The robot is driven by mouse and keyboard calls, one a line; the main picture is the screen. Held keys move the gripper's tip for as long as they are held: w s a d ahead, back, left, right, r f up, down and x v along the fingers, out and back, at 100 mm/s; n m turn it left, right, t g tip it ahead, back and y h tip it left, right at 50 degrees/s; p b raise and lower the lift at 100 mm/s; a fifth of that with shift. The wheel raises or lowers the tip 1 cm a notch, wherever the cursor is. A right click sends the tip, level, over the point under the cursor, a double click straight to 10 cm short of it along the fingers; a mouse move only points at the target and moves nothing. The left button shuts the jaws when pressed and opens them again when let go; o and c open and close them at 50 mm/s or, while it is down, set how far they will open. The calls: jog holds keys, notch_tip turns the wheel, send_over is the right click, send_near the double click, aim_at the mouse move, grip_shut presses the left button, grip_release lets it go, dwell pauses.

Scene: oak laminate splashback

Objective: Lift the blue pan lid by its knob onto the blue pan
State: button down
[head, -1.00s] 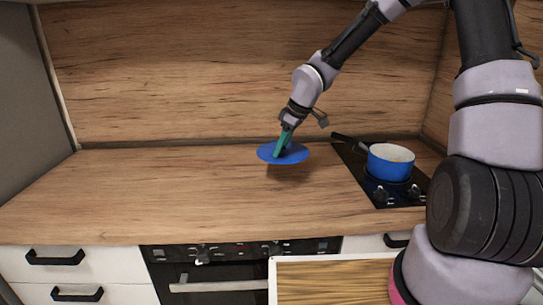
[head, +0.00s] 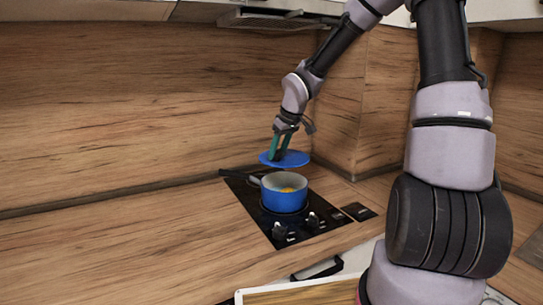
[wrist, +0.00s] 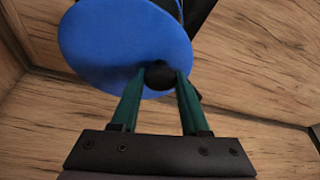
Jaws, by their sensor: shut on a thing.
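The blue pan lid (head: 297,160) hangs level in the air, just above and behind the pan in the head view. My gripper (head: 279,154) is shut on its knob. In the wrist view, the black knob (wrist: 159,75) sits between the two green fingers of my gripper (wrist: 158,84), and the blue lid (wrist: 115,40) spreads beyond it. The blue pan (head: 284,196) stands upright and uncovered on the hob, with something yellow-orange inside and its dark handle (head: 238,176) pointing left. The lid and pan look apart, with a gap between them.
The black hob (head: 250,205) has knobs (head: 312,221) along its front. The wooden worktop (head: 130,240) is clear to the left. Wooden splashback (head: 150,100) walls stand behind and to the right, and an extractor hood (head: 275,19) hangs above.

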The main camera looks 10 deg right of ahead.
jog(key=shift+d+f, duration=0.15)
jog(key=shift+f, duration=0.2)
notch_tip(320, 180, down, 7)
dwell(0.5)
jog(key=shift+f, duration=0.5)
dwell(2.1)
jog(key=shift+c, duration=1.6)
grip_release()
jog(key=shift+r, duration=4)
jog(key=shift+r, duration=0.1)
